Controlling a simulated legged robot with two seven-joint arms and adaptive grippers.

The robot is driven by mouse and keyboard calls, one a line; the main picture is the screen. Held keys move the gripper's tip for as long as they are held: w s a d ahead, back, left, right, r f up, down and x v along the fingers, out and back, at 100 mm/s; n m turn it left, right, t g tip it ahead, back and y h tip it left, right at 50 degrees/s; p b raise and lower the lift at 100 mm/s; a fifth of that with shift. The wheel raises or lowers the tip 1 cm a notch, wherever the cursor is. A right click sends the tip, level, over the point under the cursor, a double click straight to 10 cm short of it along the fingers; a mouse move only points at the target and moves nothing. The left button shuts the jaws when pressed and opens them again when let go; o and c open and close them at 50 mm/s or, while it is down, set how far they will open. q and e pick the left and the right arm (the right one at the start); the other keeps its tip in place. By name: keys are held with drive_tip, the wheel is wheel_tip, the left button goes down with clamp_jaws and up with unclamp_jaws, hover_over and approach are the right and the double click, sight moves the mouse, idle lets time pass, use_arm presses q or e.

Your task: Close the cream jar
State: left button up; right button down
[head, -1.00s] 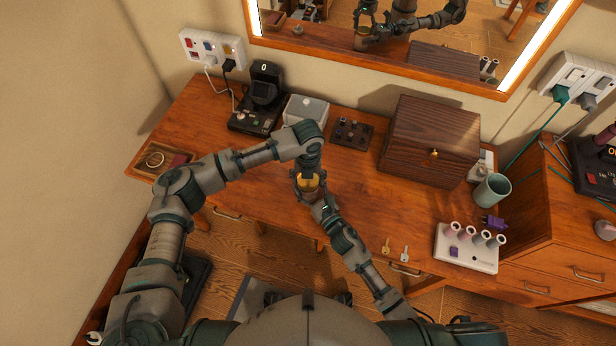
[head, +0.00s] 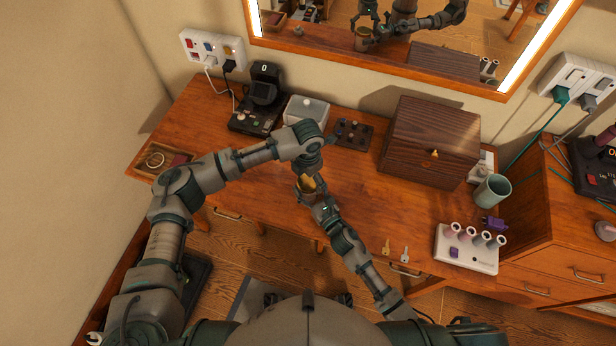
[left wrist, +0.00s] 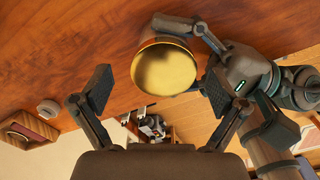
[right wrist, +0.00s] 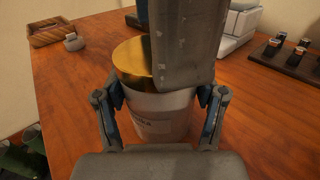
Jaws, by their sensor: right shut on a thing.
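The cream jar (right wrist: 158,115) is a pale grey pot held upright over the table by my right gripper (right wrist: 160,118), which is shut around its sides. The gold lid (right wrist: 135,62) sits on its top; a grey part of my left gripper hides the lid's right side. In the left wrist view the round lid (left wrist: 165,68) shows beyond and between the spread fingers of my left gripper (left wrist: 157,90), which is open and empty. In the head view the gold lid (head: 307,184) shows under my left gripper. I cannot tell whether it is fully seated.
The wooden table (head: 255,200) has a brown box (head: 430,145), a white lidded box (head: 306,111) and a watch stand (head: 264,90) at the back. Keys (head: 386,247) and a roller holder (head: 466,250) lie at the right.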

use_arm(q)
drive_tip(key=shift+s, duration=0.1)
use_arm(e)
drive_tip(key=shift+f, duration=0.1)
use_arm(q)
drive_tip(key=shift+r, duration=2.25)
